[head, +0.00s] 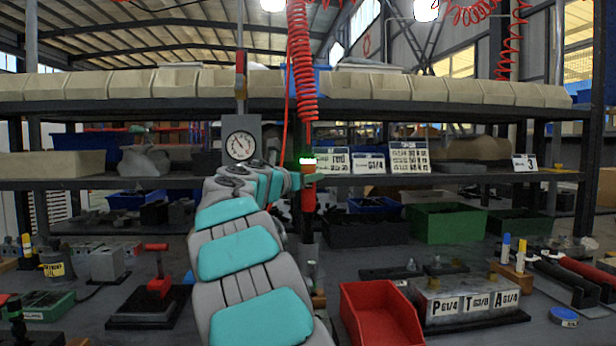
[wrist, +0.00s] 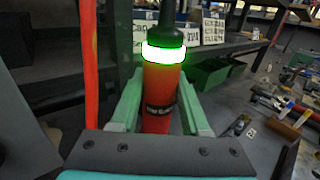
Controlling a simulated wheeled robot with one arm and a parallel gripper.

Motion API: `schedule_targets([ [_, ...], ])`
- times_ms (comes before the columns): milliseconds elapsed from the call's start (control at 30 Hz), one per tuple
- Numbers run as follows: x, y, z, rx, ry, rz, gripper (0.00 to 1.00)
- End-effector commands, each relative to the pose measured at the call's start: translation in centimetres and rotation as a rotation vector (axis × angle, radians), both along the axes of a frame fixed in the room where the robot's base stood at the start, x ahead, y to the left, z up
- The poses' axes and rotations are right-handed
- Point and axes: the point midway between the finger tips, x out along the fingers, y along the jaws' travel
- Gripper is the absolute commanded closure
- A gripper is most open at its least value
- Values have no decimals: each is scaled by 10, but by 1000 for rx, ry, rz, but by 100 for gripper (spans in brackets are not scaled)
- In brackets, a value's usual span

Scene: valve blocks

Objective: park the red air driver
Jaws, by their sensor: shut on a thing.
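The red air driver (head: 308,190) hangs upright below a coiled red hose in the head view, with a green lit ring near its top. In the wrist view the driver (wrist: 160,92) stands between the green fingers, with the glowing ring above them and a dark label on its body. My gripper (head: 300,181) is shut on the driver at mid-body; it also shows in the wrist view (wrist: 158,105). The driver's lower end is hidden in the wrist view. A grey upright holder (head: 308,260) shows below the driver in the head view; I cannot tell whether they touch.
A red bin (head: 380,312) and a valve block marked P, T, A (head: 465,298) stand on the bench right of my arm. A red-handled fixture (head: 152,295) is on the left. A pressure gauge (head: 240,146) and shelf edge lie behind. The coiled hose (head: 302,60) hangs above.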

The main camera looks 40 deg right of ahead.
Motion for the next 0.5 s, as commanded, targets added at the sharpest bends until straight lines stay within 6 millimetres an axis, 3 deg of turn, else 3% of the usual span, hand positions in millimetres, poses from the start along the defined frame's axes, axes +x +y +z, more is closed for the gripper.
schedule_targets([
  [500, -1, 0, -9, -2, -3, 0, 100],
])
